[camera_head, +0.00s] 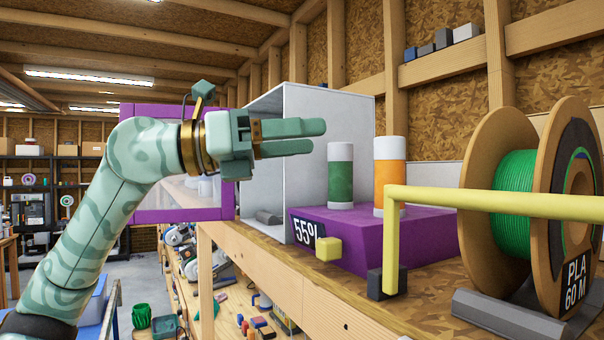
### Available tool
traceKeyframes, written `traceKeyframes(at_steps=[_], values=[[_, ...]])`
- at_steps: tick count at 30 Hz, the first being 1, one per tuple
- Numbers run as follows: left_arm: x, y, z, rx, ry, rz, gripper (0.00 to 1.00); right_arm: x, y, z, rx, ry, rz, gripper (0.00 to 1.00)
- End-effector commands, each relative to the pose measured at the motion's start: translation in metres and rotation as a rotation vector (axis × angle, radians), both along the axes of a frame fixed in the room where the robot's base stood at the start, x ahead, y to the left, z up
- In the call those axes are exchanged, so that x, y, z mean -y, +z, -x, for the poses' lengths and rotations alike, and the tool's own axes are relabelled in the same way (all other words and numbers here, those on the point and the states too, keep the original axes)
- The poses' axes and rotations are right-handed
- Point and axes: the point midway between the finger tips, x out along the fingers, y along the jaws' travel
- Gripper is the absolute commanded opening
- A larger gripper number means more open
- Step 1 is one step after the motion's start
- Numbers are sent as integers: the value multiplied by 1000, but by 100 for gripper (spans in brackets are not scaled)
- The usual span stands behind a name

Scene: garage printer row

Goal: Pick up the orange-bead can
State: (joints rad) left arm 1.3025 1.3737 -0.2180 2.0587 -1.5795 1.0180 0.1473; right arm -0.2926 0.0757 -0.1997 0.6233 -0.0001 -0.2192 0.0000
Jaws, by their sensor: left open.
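My right gripper is not in view.
A yellow bar (470,200) with an upright post crosses the foreground right. A large spool of green filament (515,205) stands on a grey cradle at right. A white open cabinet (355,112) with a purple-framed door is behind my gripper. The wooden shelf (290,285) has bare edge in front.

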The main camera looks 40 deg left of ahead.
Motion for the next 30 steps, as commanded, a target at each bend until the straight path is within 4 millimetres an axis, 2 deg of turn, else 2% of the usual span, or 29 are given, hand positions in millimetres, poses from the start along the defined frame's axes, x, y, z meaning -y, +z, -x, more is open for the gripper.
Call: traceKeyframes(at_steps=[3,10,30], values=[[-13,-14,-10,24,99,-161,66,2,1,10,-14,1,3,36],[-6,-16,-20,34,96,-212,66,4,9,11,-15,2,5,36],[59,-14,-115,34,93,-206,66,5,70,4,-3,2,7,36]])
